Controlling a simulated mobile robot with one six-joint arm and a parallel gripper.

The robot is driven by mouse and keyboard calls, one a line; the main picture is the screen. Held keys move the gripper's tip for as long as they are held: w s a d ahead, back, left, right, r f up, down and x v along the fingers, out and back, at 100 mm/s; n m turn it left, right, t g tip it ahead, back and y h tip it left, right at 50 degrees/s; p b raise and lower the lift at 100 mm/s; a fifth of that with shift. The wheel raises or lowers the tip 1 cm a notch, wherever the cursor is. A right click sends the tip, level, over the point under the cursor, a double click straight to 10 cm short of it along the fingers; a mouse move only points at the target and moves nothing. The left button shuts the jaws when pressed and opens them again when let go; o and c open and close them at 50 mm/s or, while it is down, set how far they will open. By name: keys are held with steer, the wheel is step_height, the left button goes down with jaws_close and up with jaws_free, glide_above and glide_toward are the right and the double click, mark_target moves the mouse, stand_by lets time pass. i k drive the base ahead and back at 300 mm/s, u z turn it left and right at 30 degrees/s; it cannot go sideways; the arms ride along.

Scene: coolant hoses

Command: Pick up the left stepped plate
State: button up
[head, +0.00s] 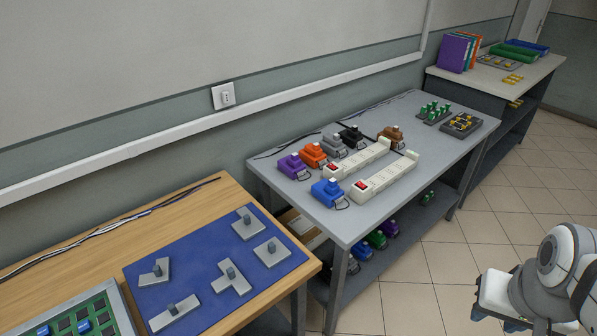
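Several grey plates, each with an upright darker grey peg, lie flat on a blue mat (203,254) on the wooden table. The leftmost small plate (160,278) has an offset outline and looks like the left stepped plate. Another small plate (248,230) with an uneven outline lies at the mat's far right. A T-shaped plate (235,284), a squarish plate (272,257) and a long bar plate (175,315) lie around them. My gripper (496,308) is at the lower right, above the tiled floor and far from the mat. Its fingers are too unclear to tell their opening.
A grey and green tray (127,312) with blue pieces stands left of the mat. Cables (110,228) run along the wall side. A grey table (272,180) holds white power strips (385,178) and coloured plugs. A shelf unit (437,71) stands beyond. Tiled floor is clear at right.

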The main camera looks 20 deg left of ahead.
mark_target(249, 226)
steer(key=u, duration=0.45)
steer(key=i, duration=0.9)
steer(key=u, duration=0.7)
